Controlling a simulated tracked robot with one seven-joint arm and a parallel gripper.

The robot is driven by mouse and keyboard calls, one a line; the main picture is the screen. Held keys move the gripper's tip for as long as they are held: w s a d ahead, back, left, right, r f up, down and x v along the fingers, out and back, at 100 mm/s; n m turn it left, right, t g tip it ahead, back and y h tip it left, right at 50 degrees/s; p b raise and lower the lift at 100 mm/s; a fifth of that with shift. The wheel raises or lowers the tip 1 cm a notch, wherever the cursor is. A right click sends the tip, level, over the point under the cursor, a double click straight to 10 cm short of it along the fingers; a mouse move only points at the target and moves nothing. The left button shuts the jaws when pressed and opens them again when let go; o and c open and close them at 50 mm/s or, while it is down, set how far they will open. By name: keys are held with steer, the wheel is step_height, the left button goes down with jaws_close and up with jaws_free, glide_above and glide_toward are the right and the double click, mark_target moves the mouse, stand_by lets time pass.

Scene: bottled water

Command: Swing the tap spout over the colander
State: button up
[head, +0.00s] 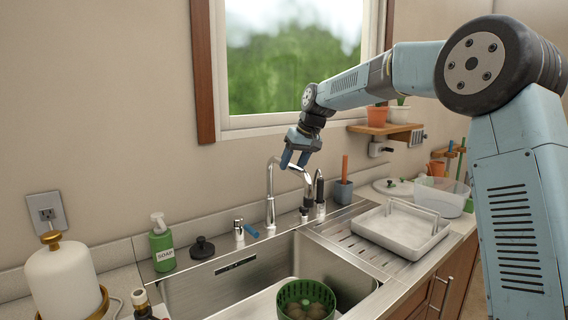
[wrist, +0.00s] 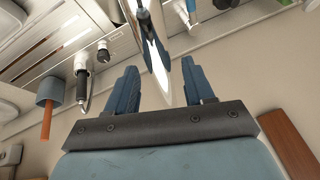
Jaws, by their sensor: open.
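The chrome tap spout (head: 270,192) rises behind the sink and arches to the right. Its dark-tipped outlet hangs near the sink's back right edge in the head view, behind the colander. The green colander (head: 281,295) stands in the sink at the bottom of the head view, holding several brown round items. My gripper (head: 294,160) is open at the top of the spout's arch, fingers pointing down. In the wrist view the spout (wrist: 156,62) shows between the two blue fingers, with gaps on both sides; I cannot tell whether either touches it. The colander is not clear in the wrist view.
A dark-tipped sprayer (head: 319,188) stands just right of the spout, and a blue-grey cup (head: 343,193) with an orange handle beyond it. A tap lever (head: 239,230) and soap bottle (head: 162,247) are left. A white dish tray (head: 400,238) sits on the drainboard. The window is behind.

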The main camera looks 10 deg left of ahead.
steer(key=v, duration=1.3)
steer(key=shift+d+r, duration=0.2)
steer(key=shift+r, duration=0.1)
steer(key=s+d+f+m+t+h, duration=0.2)
steer(key=s+d+f+m+h, duration=0.15)
steer(key=s+d, duration=1.65)
steer(key=s+d+f+m, duration=0.1)
steer(key=s+d+f, duration=0.2)
steer(key=s, duration=0.3)
steer(key=s+d+f+m, duration=0.1)
steer(key=s+d+f, duration=0.2)
steer(key=s+f, duration=0.2)
steer(key=s+d+f+m+t, duration=0.1)
steer(key=s+d+f, duration=0.2)
steer(key=s, duration=0.4)
steer(key=shift+s+f+h, duration=0.2)
steer(key=shift+f+h, duration=0.25)
steer(key=shift+f, duration=0.2)
